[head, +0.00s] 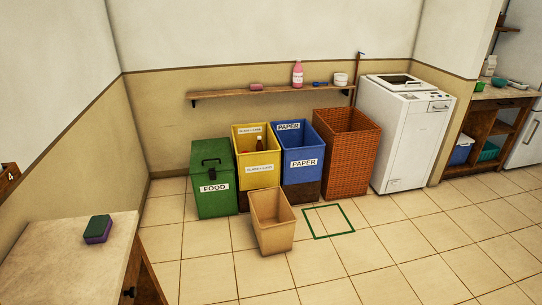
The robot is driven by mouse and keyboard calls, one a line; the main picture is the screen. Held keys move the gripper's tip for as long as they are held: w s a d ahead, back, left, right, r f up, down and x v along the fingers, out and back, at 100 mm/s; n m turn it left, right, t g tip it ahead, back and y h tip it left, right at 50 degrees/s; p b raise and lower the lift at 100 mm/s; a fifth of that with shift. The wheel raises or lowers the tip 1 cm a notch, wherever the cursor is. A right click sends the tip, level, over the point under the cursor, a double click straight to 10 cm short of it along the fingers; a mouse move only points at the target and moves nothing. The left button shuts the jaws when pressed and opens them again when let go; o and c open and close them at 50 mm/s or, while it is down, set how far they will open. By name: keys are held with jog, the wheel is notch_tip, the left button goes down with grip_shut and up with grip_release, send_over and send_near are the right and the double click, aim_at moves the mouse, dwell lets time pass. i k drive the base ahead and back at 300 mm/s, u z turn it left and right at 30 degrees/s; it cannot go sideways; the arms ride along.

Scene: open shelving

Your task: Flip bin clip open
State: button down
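A green lidded bin (215,187) labelled FOOD stands on the floor against the back wall, at the left end of a row of bins. Its lid is closed. A dark clip or handle (211,162) shows at the top front of it; its exact position is too small to tell. My gripper is not in view.
A yellow bin (259,176) with a bottle, a blue PAPER bin (303,181) and an orange basket (345,172) stand to the right. A tan bin (272,228) stands in front. A counter with a sponge (98,228) is at left. The right floor is clear.

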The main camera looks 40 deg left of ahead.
aim_at(212, 172)
jog(key=u, duration=0.2)
jog(key=i, duration=0.25)
jog(key=u, duration=1.1)
jog(key=i, duration=0.8)
jog(key=u, duration=1.25)
jog(key=i, duration=1.65)
jog(key=z, duration=0.45)
jog(key=i, duration=1.05)
jog(key=z, duration=0.5)
